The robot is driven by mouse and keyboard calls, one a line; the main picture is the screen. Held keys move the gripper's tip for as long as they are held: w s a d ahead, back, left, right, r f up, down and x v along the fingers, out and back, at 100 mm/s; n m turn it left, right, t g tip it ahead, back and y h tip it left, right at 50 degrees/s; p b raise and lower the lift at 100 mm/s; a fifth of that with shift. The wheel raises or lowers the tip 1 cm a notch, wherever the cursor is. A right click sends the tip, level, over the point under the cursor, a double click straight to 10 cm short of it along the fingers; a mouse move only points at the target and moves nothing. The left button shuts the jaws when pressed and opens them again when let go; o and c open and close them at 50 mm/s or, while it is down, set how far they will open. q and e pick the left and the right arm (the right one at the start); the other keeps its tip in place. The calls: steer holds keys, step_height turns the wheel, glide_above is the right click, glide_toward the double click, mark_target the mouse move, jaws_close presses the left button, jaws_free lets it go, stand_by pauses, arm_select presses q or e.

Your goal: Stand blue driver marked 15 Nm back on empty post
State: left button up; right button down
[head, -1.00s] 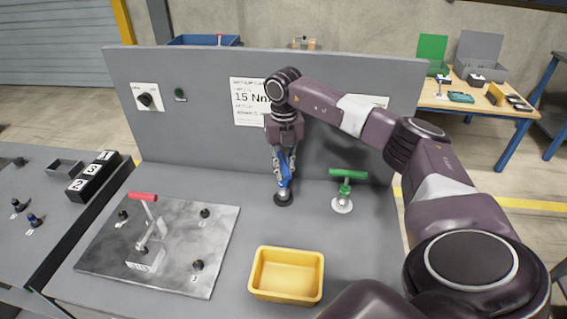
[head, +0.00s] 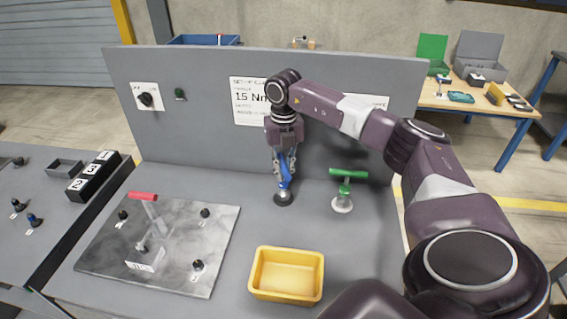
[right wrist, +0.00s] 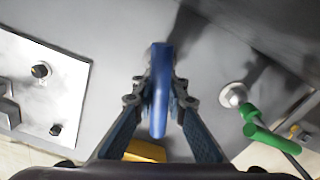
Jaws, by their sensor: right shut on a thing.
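The blue driver (head: 284,178) stands about upright at the back of the bench, its lower end at a dark round post base (head: 283,199). It also shows in the right wrist view (right wrist: 160,90), between the fingers. My right gripper (head: 284,168) is shut on the driver from above. Whether the driver is fully seated on the post is hard to tell. A green-handled driver (head: 348,174) stands on a pale round base to the right. Its green handle shows in the right wrist view (right wrist: 262,130). The 15 Nm marking shows on a wall card (head: 250,98). My left gripper is not in view.
A yellow bin (head: 287,275) sits at the bench front. A metal plate (head: 190,262) with a red-handled clamp (head: 143,197) and black knobs lies left. The upright grey panel (head: 200,140) closes the back. Numbered black blocks (head: 92,174) stand on the left bench.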

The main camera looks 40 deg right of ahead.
steer(key=c, duration=1.8)
jaws_free()
steer(key=shift+c, duration=0.2)
step_height(320, 180, up, 12)
steer(key=shift+r, duration=0.1)
